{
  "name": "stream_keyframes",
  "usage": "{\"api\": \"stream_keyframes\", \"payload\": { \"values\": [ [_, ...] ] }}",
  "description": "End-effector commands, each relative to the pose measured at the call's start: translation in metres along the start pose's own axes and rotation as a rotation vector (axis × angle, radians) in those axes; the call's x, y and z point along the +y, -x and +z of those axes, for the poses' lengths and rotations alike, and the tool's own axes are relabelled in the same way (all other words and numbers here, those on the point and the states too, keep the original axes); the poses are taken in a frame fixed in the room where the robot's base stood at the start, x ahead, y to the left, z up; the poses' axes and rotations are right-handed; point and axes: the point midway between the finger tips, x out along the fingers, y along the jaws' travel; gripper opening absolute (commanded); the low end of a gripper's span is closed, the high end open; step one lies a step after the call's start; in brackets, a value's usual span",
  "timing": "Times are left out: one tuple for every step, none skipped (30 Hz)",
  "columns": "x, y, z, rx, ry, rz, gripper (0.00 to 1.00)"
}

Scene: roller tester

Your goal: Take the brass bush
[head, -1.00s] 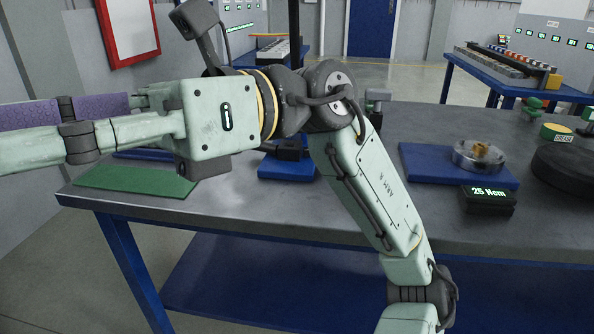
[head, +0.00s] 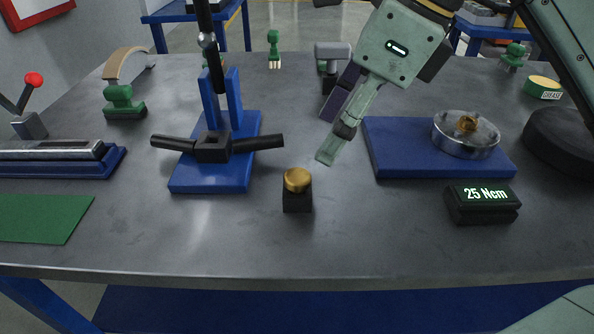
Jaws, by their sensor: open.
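A short brass piece with a rounded top (head: 297,180), which looks like the brass bush, sits upright on a small black block (head: 297,201) near the front middle of the bench. My gripper (head: 327,137) is open and empty, coming down from the upper right. Its fingers point down and left, and the nearer fingertip shows just behind and right of the brass piece, apart from it.
A blue stand with black side arms (head: 213,147) is left of the brass piece. A black "25 Ncm" display box (head: 482,208) stands at front right. A green mat (head: 45,218) lies at front left. The bench front (head: 300,250) is clear.

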Motion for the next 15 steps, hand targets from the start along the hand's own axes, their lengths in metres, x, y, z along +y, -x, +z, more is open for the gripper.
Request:
{"api": "stream_keyframes", "payload": {
  "values": [
    [0.000, -0.010, -0.001, -0.001, 0.001, 0.003, 0.54],
    [0.000, -0.014, 0.000, -0.001, 0.001, 0.003, 0.54],
    [0.000, -0.020, 0.000, -0.001, 0.001, 0.002, 0.54],
    [0.000, -0.023, 0.000, -0.002, 0.001, 0.002, 0.54],
    [0.000, -0.026, 0.001, -0.002, 0.002, 0.002, 0.54],
    [0.000, -0.029, 0.001, -0.001, 0.002, 0.002, 0.54],
    [0.000, -0.031, 0.001, -0.002, 0.002, 0.002, 0.54],
    [0.000, -0.032, 0.001, -0.002, 0.002, 0.002, 0.54],
    [0.000, -0.035, 0.002, -0.003, 0.002, 0.002, 0.54],
    [0.000, -0.037, 0.002, -0.003, 0.002, 0.002, 0.54],
    [0.000, -0.041, 0.003, -0.003, 0.003, 0.002, 0.54],
    [0.000, -0.046, 0.004, -0.002, 0.003, 0.004, 0.54],
    [0.000, -0.051, 0.005, -0.003, 0.003, 0.004, 0.54],
    [0.000, -0.056, 0.006, -0.002, 0.004, 0.004, 0.54],
    [-0.001, -0.062, 0.007, -0.002, 0.003, 0.004, 0.54]
  ]
}}
